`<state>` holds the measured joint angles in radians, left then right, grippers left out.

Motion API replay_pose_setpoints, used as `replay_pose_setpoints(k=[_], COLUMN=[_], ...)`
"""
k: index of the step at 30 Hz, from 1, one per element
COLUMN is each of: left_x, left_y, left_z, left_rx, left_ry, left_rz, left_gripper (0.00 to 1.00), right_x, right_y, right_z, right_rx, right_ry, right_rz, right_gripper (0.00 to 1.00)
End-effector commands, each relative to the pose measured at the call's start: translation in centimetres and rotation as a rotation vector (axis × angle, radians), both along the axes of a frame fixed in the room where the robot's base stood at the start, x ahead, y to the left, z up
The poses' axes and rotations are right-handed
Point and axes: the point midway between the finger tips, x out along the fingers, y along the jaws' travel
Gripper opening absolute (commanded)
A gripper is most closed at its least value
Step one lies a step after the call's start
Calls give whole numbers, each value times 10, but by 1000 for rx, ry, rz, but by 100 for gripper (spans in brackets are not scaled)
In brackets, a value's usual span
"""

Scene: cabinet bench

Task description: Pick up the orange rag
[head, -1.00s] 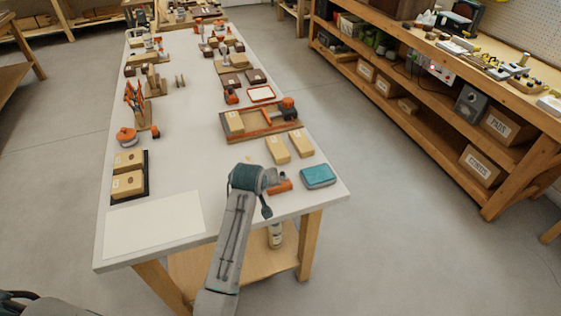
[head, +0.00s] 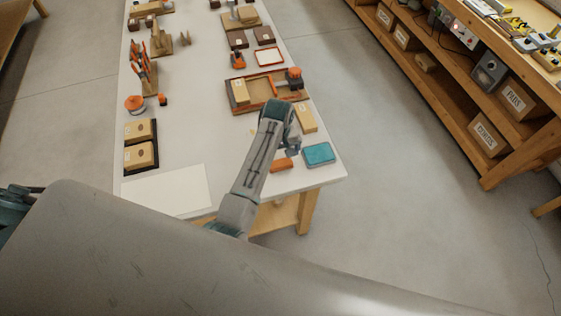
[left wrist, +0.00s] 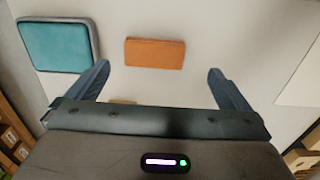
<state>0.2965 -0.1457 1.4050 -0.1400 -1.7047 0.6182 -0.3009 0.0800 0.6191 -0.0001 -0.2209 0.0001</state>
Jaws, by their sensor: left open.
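The orange rag (head: 281,165) is a small flat block-like piece near the front right of the white table, left of a teal pad. It also shows in the left wrist view (left wrist: 155,53), lying flat ahead of the fingertips. My left gripper (left wrist: 159,70) is open and empty, its two fingers spread to either side of the rag's position and apart from it. In the head view my left gripper (head: 292,145) hangs beside the rag, partly hidden by its own arm. My right gripper does not show.
The teal pad (head: 319,154) lies right of the rag, near the table's right edge. A wooden tray (head: 258,107) and a tan block (head: 306,118) lie behind. A blank white sheet (head: 166,189) lies left. Bare white tabletop (head: 205,135) spreads between them.

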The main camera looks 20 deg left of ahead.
Motion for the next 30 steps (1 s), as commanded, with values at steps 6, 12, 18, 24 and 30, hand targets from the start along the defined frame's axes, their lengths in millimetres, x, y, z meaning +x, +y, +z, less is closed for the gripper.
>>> replay_pose_setpoints(k=[6, 12, 18, 24, 30], left_x=[0, 2, 2, 2, 2], left_y=[-3, -6, -6, -6, -6], left_z=[-14, -42, -54, -54, -54], left_rx=[1, 1, 1, 1, 1], left_ry=[3, 2, -1, -1, -2], left_rz=[0, 0, 0, 0, 0], left_gripper=[100, 100, 100, 98, 59], right_x=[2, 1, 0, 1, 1], right_y=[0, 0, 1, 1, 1], right_z=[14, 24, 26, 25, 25], right_rx=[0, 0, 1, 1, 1], right_ry=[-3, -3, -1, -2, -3], right_rz=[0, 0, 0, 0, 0], right_gripper=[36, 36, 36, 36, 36])
